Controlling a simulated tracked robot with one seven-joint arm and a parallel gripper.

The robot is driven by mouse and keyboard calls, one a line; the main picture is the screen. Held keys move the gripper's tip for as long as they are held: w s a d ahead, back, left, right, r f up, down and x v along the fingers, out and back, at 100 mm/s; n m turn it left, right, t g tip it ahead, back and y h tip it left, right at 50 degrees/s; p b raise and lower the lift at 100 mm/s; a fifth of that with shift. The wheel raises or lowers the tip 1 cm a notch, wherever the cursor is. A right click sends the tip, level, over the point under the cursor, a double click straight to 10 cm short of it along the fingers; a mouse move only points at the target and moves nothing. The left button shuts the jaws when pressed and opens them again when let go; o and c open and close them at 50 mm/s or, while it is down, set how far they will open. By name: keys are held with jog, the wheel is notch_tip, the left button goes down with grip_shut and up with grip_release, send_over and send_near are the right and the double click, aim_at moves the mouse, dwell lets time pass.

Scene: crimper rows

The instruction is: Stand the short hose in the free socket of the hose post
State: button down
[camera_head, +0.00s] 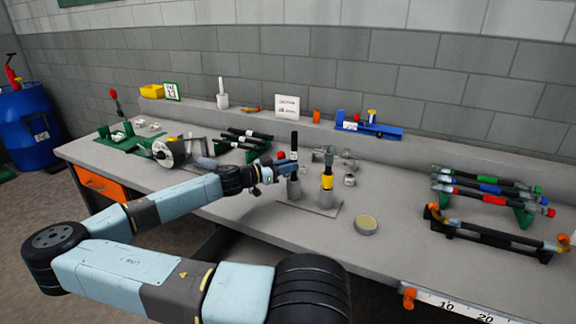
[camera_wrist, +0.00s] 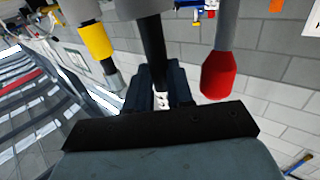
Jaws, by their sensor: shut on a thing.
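The short hose (camera_head: 294,142) is black and upright in my gripper (camera_head: 287,168). In the wrist view the hose (camera_wrist: 153,50) runs between the two fingers of my gripper (camera_wrist: 160,88), which is shut on it. The hose post (camera_head: 318,212) is a grey base with two grey upright sockets. The left socket (camera_head: 294,188) is directly below the held hose. A yellow-banded hose (camera_head: 327,180) stands in the right socket; it also shows in the wrist view (camera_wrist: 96,42). I cannot tell whether the held hose's lower end is inside the left socket.
A grey rod with a red cap (camera_wrist: 218,75) is close beside the gripper in the wrist view. A round tin (camera_head: 366,225) lies right of the post. Racked hoses (camera_head: 490,200) stand further right, and dark hoses (camera_head: 245,138) lie behind left. The bench front is mostly clear.

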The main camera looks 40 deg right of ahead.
jog(key=shift+f, duration=1.6)
jog(key=c, duration=0.9)
grip_release()
jog(key=v, duration=1.4)
jog(key=shift+f, duration=0.1)
jog(key=shift+d, duration=0.1)
